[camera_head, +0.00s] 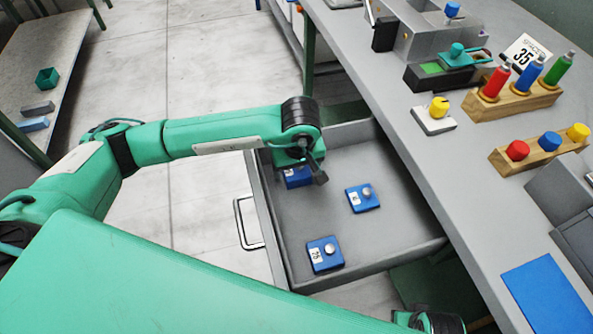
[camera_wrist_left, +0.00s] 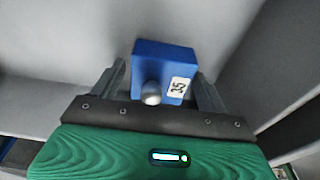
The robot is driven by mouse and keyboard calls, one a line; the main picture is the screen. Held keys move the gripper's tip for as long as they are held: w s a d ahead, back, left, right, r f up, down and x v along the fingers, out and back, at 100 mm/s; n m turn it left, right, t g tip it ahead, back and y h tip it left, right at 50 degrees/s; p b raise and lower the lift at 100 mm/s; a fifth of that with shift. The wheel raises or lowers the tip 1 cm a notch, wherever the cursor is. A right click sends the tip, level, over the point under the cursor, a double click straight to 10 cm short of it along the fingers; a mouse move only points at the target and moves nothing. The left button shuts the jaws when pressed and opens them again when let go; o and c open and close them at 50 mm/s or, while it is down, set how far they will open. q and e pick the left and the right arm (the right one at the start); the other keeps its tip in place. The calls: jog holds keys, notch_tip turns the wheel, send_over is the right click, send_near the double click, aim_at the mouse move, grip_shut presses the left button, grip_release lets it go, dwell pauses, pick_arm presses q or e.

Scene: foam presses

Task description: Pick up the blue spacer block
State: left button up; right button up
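Three blue spacer blocks with round silver knobs and white number labels lie in the open grey drawer (camera_head: 283,217). One block (camera_head: 298,177) is at the drawer's back left, partly hidden by my left gripper (camera_head: 312,174). A second block (camera_head: 362,198) is near the middle, a third (camera_head: 324,254) nearer the front. In the left wrist view my left gripper (camera_wrist_left: 160,72) is open, with a finger on each side of the back-left block (camera_wrist_left: 150,55) and visible gaps. Its label seems to read 35. I cannot tell how deep the fingers reach.
The grey bench (camera_head: 437,172) overhangs the drawer's right side. On it are a card (camera_head: 525,52) reading SPACER 35, wooden racks with coloured bottles (camera_head: 515,99) and knobs (camera_head: 540,150), and a blue mat (camera_head: 548,295). A side table (camera_head: 62,62) stands far left.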

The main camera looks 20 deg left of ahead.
pick_arm(q)
jog(key=c, duration=1.1)
pick_arm(e)
jog(key=shift+w, duration=0.1)
